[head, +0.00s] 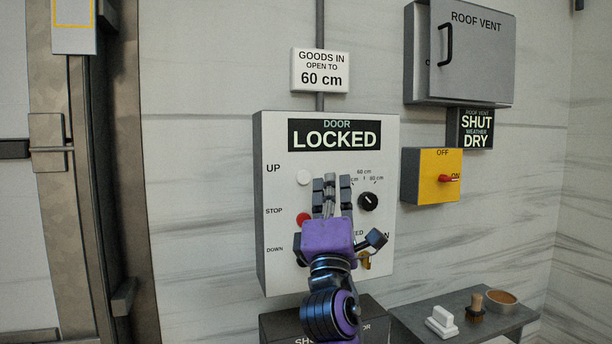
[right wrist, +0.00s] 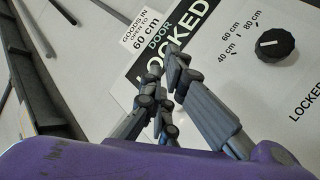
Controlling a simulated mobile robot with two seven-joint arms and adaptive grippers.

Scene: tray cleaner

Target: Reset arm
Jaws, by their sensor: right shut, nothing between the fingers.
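My right gripper (head: 332,186) is purple and dark grey and points up in front of the grey door control panel (head: 380,285). Its fingers (right wrist: 168,75) are shut with nothing held, and they lie over the panel in the right wrist view. Whether they touch the panel is not clear. The panel's display (head: 335,135) reads DOOR LOCKED. A white UP button (head: 304,177) and a red STOP button (head: 303,219) show left of the fingers. A black height knob (head: 368,201) is to their right and also shows in the right wrist view (right wrist: 275,44). The hand hides the panel's lower middle. My left gripper is out of view.
A sign (head: 320,70) reads open to 60 cm. A yellow switch box (head: 438,177) with a red handle and a roof vent box (head: 470,55) are at right. A shelf (head: 405,317) low at right holds a white-handled block, a brush and a bowl. The door frame (head: 90,200) stands left.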

